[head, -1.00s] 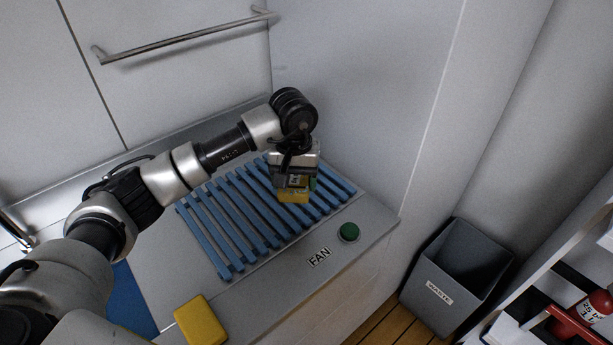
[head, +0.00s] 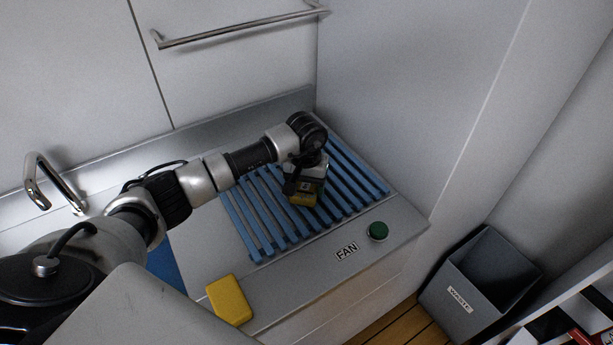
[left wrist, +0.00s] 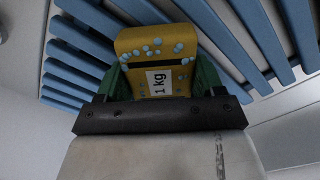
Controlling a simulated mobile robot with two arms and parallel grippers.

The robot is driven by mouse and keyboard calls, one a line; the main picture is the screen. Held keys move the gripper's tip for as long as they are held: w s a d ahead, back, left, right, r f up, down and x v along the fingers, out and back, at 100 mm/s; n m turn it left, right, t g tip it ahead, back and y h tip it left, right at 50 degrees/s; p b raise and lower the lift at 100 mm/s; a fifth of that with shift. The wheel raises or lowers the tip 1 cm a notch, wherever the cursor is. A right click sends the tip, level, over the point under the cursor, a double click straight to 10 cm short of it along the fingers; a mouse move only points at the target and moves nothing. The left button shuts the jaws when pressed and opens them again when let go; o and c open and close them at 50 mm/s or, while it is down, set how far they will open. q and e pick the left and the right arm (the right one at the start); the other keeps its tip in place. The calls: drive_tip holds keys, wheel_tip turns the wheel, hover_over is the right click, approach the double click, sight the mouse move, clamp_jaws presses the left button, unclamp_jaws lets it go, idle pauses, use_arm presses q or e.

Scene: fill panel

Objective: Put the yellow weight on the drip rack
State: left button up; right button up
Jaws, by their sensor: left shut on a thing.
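I cannot tell whether the weight touches the slats. My right gripper is not in view.
A yellow block (head: 229,299) lies on the counter's front edge. A grey waste bin (head: 478,285) stands on the floor. A tap (head: 50,182) is at the left, and a wall rises behind the rack.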

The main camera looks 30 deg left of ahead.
sight(306, 185)
use_arm(q)
drive_tip(key=shift+r, duration=0.15)
drive_tip(key=o, duration=1.6)
drive_tip(key=shift+s+f, duration=0.1)
drive_tip(key=shift+f, duration=0.1)
drive_tip(key=shift+r, duration=0.55)
wheel_tip(306, 185, up, 11)
drive_tip(key=b, duration=0.2)
drive_tip(key=shift+b, duration=0.35)
